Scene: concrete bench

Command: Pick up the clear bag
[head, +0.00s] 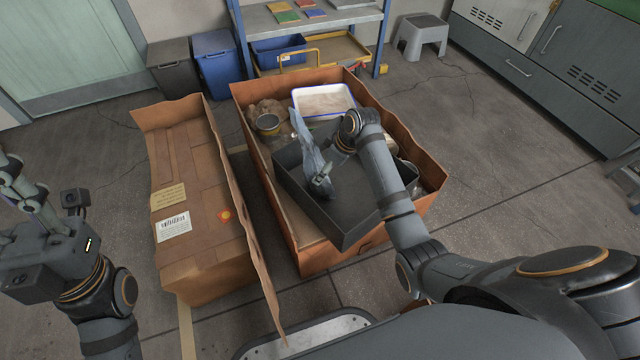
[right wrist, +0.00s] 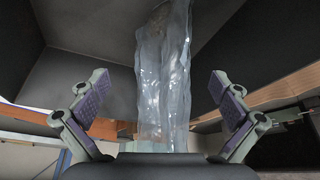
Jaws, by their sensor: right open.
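The clear bag (head: 310,145) is a crumpled, see-through bluish film. It stands tall over the left side of a dark grey bin (head: 345,225), which sits in a large open cardboard box. In the right wrist view the bag (right wrist: 163,80) hangs or stands between my right gripper's fingers (right wrist: 165,105). The fingers are spread wide, with a gap on both sides of the bag. In the head view my right gripper (head: 325,172) is at the bag, over the bin. My left gripper (head: 22,182) is at the left edge, partly cut off, far from the bag.
The cardboard box (head: 415,205) also holds a white tray (head: 325,101), a round can (head: 267,123) and crumpled brown paper (head: 265,107). A second cardboard box (head: 205,250) stands to the left. Behind are a blue shelf (head: 383,40), bins and a grey stool (head: 422,35).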

